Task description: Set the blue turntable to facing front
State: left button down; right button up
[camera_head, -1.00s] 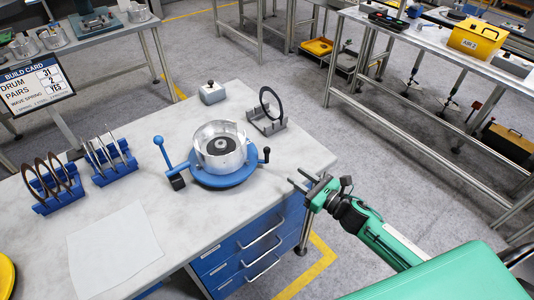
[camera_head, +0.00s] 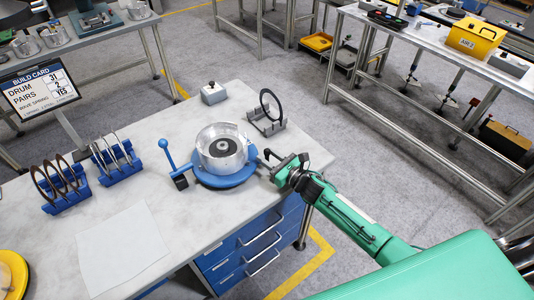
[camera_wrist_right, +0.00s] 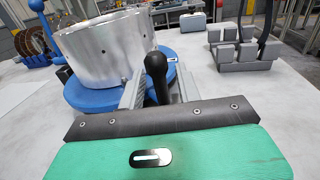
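The blue turntable (camera_head: 228,180) sits on the near table and carries a silver drum (camera_head: 218,155). A blue lever (camera_head: 167,153) with a ball end stands at its left, beside a black grip (camera_head: 180,182). My right gripper (camera_head: 268,162) is at the turntable's right side. In the right wrist view, its open fingers (camera_wrist_right: 160,88) stand on either side of the turntable's black handle (camera_wrist_right: 156,72). A gap seems to show between handle and fingers. My left gripper is not in view.
Behind stand a small grey box (camera_head: 213,94) and a grey rack (camera_head: 266,124) with a black ring. Blue racks of discs (camera_head: 118,170) and a white sheet (camera_head: 122,246) lie left. The build card (camera_head: 37,90) stands beyond.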

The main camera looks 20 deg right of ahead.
jog(key=shift+w+a, duration=0.2)
jog(key=shift+w, duration=0.1)
jog(key=shift+c, duration=0.2)
grip_shut()
